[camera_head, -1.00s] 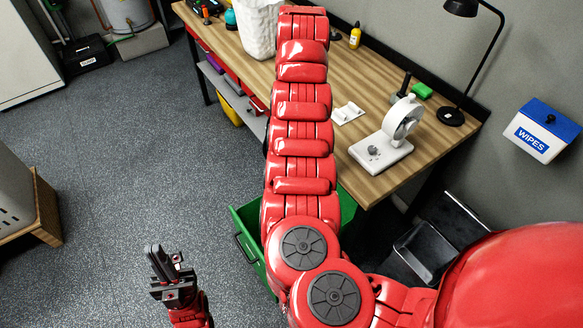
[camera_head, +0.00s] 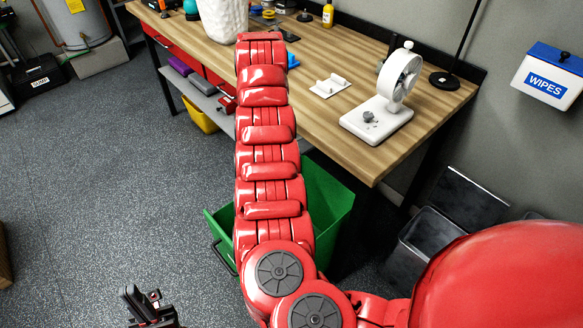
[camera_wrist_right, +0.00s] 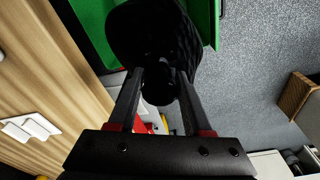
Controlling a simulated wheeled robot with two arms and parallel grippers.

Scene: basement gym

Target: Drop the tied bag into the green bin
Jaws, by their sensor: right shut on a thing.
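The tied bag (camera_wrist_right: 150,35) is black, and in the right wrist view it is between the fingers of my right gripper (camera_wrist_right: 160,78), which is shut on it. The green bin (camera_head: 332,195) stands on the floor by the front of the bench, partly hidden behind my right arm in the head view. In the right wrist view the green bin (camera_wrist_right: 212,22) shows behind and beside the bag. My right gripper and the bag are hidden in the head view. My left gripper (camera_head: 143,300) is low at the left, away from the bin; its finger opening is unclear.
A grey bin (camera_head: 430,238) stands right of the green bin. A wipes box (camera_head: 548,80) hangs on the wall. The floor at left is open.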

